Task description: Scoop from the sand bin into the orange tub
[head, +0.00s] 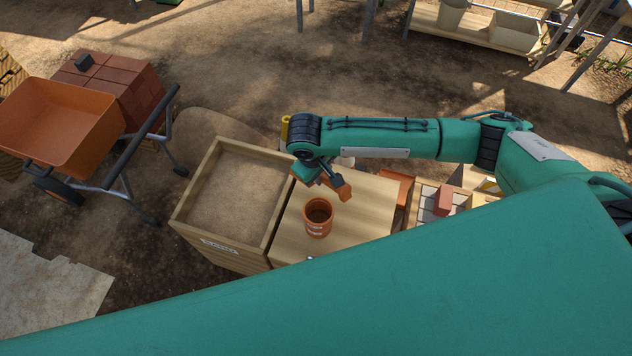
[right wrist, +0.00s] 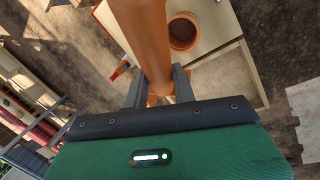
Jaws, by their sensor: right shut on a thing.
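The sand bin (head: 187,196) is a wooden box full of level-looking sand (head: 236,190). The orange tub (head: 318,230) stands upright on the wooden table top (head: 368,205) just right of the bin; its inside is dark and I cannot tell what it holds. The tub also shows in the right wrist view (right wrist: 183,32). My right gripper (head: 326,178) is above the table, behind the tub and near the bin's right wall. It is shut on an orange scoop (right wrist: 143,40), which partly hides the view there. Whether the scoop carries sand cannot be seen. My left gripper is out of view.
An orange wheelbarrow (head: 62,125) and a stack of red bricks (head: 125,85) stand at the left. A crate with a red block (head: 443,200) sits right of the table. Bare ground lies behind the bin. My own teal arm covers the lower foreground.

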